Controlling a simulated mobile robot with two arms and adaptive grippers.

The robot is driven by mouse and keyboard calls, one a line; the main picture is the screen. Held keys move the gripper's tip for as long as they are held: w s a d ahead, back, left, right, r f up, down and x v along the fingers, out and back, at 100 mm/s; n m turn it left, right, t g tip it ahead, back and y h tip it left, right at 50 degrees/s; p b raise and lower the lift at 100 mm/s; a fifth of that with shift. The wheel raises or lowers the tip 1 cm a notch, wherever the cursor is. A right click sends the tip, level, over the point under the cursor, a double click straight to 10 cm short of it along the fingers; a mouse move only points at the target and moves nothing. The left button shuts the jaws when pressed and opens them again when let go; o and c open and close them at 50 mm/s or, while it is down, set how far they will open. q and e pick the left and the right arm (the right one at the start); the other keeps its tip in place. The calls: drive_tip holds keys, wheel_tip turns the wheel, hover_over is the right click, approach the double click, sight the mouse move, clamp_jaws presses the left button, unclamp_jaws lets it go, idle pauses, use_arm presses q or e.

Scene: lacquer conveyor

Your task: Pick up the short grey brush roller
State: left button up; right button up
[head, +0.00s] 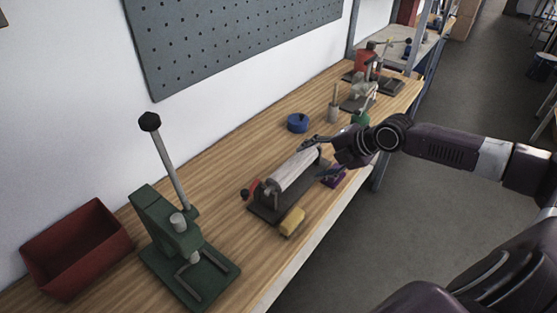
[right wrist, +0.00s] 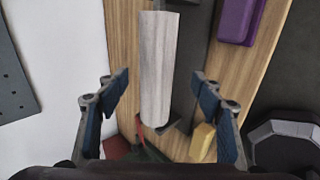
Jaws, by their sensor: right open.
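The short grey brush roller (head: 293,172) is a pale grey cylinder resting on a dark stand (head: 262,213) on the wooden bench. In the right wrist view the roller (right wrist: 156,65) runs lengthwise between my open fingers. My right gripper (head: 318,143) is open at the roller's far end, with nothing held. Its two blue-padded fingers (right wrist: 160,82) stand apart on either side of the roller, with a gap on both sides. My left gripper is not in view.
A yellow block (head: 292,222) and a purple block (head: 335,178) lie beside the stand. A green lever press (head: 175,240) and a red bin (head: 76,248) stand at left. A blue ring-shaped item (head: 298,123) lies behind. The bench's front edge is close to the stand.

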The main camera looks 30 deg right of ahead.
sight(301, 164)
drive_tip(key=shift+w+a+f, duration=0.1)
drive_tip(key=shift+w+a, duration=0.05)
drive_tip(key=shift+w, duration=0.15)
drive_tip(key=shift+w+f, duration=0.1)
drive_tip(key=shift+w+a+f+p, duration=0.1)
drive_tip(key=shift+f+p, duration=0.25)
drive_tip(key=shift+f, duration=0.1)
drive_tip(key=shift+w+a+f, duration=0.1)
drive_tip(key=shift+w, duration=0.1)
drive_tip(key=x, duration=0.1)
drive_tip(key=p+x, duration=0.2)
drive_tip(key=shift+w+a, duration=0.35)
drive_tip(key=shift+a, duration=0.1)
drive_tip(key=shift+w+a+f, duration=0.1)
drive_tip(key=shift+w+f, duration=0.1)
drive_tip(key=shift+f, duration=0.1)
drive_tip(key=shift+w+f+p, duration=0.15)
drive_tip(key=shift+f+p, duration=0.05)
drive_tip(key=shift+p, duration=0.1)
drive_tip(key=shift+f, duration=0.1)
drive_tip(key=shift+c, duration=1.2)
drive_tip(key=c, duration=1.2)
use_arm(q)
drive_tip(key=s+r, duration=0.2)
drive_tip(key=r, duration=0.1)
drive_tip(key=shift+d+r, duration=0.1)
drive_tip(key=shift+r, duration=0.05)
use_arm(e)
drive_tip(key=shift+c, duration=0.2)
